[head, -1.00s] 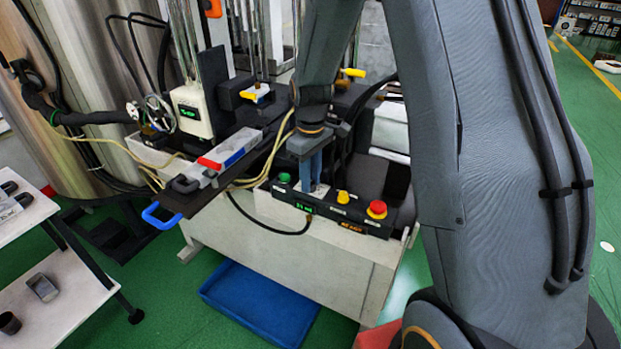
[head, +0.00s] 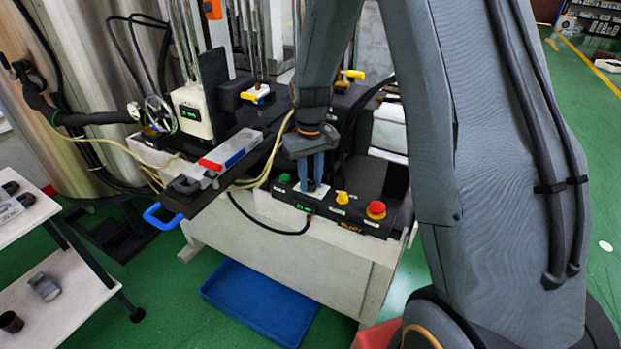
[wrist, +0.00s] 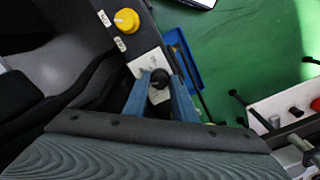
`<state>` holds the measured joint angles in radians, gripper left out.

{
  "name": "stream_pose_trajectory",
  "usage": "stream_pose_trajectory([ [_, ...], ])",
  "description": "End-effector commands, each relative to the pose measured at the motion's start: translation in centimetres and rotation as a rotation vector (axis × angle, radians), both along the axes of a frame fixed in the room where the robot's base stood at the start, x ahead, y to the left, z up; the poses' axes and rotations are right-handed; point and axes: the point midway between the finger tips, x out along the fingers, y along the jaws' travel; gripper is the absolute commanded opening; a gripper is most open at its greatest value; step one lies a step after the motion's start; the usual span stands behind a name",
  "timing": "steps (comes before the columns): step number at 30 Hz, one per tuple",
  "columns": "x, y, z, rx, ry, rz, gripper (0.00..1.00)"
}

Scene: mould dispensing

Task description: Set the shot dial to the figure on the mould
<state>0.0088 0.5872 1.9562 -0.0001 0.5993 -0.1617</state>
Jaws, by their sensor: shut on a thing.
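The shot dial is a black round knob (wrist: 160,79) on a white plate (wrist: 148,63) in the wrist view. My gripper (wrist: 161,82) has its blue fingers on either side of the knob, shut on it. In the head view my gripper (head: 313,187) points straight down onto the control panel (head: 345,214), and its fingers mostly hide the knob. A small green display (head: 303,207) is lit on the panel's front, its figure too small to read. The mould (head: 228,156), a grey metal block with red and blue parts, lies on a dark plate; I cannot read a figure on it.
A yellow knob (head: 342,197), a red button (head: 376,209) and a green button (head: 284,178) sit on the same panel. A blue tray (head: 260,303) lies on the floor below. A white trolley (head: 65,290) stands at the left.

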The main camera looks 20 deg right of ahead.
Motion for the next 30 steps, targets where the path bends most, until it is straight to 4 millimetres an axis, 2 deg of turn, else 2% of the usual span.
stream_pose_trajectory([
  [6,0.15,0.01,0.16,0.000,-0.004,-0.172,0.02],
  [15,0.19,0.00,0.17,0.000,-0.005,-0.335,0.02],
  [30,0.24,-0.01,0.19,0.000,-0.006,-0.397,0.02],
])
